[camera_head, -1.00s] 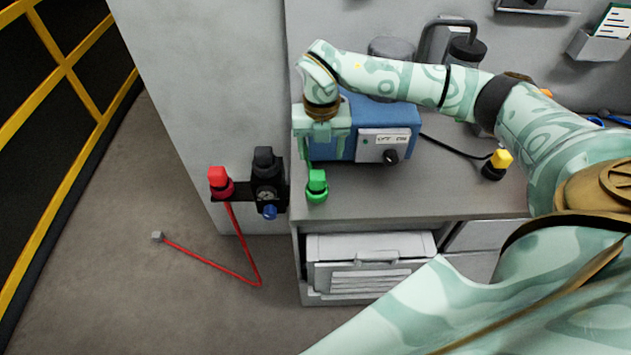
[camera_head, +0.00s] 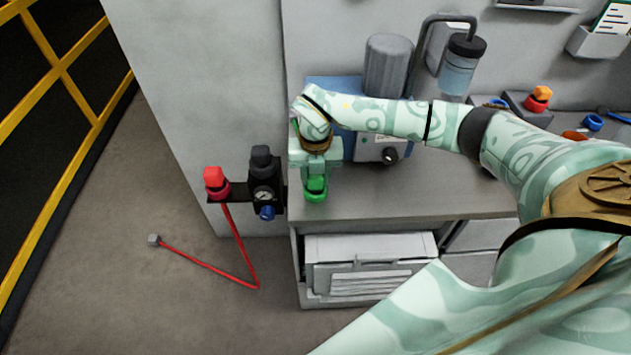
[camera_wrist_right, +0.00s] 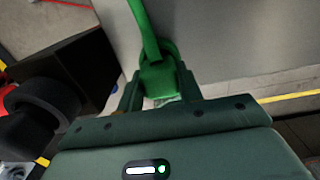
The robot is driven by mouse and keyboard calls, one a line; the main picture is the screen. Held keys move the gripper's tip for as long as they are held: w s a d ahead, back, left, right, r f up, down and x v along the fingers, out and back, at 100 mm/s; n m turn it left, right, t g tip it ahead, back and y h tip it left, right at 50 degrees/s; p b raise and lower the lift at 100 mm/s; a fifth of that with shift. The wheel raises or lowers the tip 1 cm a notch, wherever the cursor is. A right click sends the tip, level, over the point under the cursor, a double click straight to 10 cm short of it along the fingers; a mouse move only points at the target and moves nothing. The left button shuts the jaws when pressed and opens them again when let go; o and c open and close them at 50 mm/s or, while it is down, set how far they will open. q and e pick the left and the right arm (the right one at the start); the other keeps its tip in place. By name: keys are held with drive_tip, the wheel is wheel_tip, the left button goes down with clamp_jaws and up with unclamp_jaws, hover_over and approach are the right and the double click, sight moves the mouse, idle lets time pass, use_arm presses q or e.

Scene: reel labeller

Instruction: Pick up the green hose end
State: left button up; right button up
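The green hose end (camera_head: 316,184) stands near the front left edge of the counter, partly covered by my right gripper (camera_head: 315,176). In the right wrist view, the green block of the hose end (camera_wrist_right: 159,78) lies between the two fingers of my right gripper (camera_wrist_right: 160,90). A green strap-like length runs up from it. The fingers are very close on both sides, but I cannot tell whether they press on it. My left gripper is not in view.
A blue machine (camera_head: 350,146) stands just behind my right forearm. Left of the counter are a black regulator (camera_head: 262,175) and a red fitting (camera_head: 215,181) with a red hose (camera_head: 238,245) hanging to the floor. The counter's front middle (camera_head: 420,195) is clear.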

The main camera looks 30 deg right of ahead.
drive_tip(key=c, duration=0.4)
drive_tip(key=shift+w+r, duration=0.1)
drive_tip(key=shift+r, duration=0.4)
wheel_tip(320, 180, up, 3)
drive_tip(key=shift+f+p, duration=0.2)
drive_tip(key=shift+p, duration=0.25)
drive_tip(key=s+d+r, duration=0.2)
drive_tip(key=s+r, duration=0.1)
drive_tip(key=s, duration=0.1)
drive_tip(key=s+d+r+p, duration=0.1)
drive_tip(key=s+d+r, duration=0.1)
drive_tip(key=s+r, duration=0.1)
drive_tip(key=s+d+r, duration=0.2)
drive_tip(key=s+r, duration=0.1)
drive_tip(key=s, duration=0.2)
drive_tip(key=shift+s+d+r+p, duration=0.2)
drive_tip(key=shift+s+d+p, duration=0.05)
drive_tip(key=shift+d+p, duration=0.1)
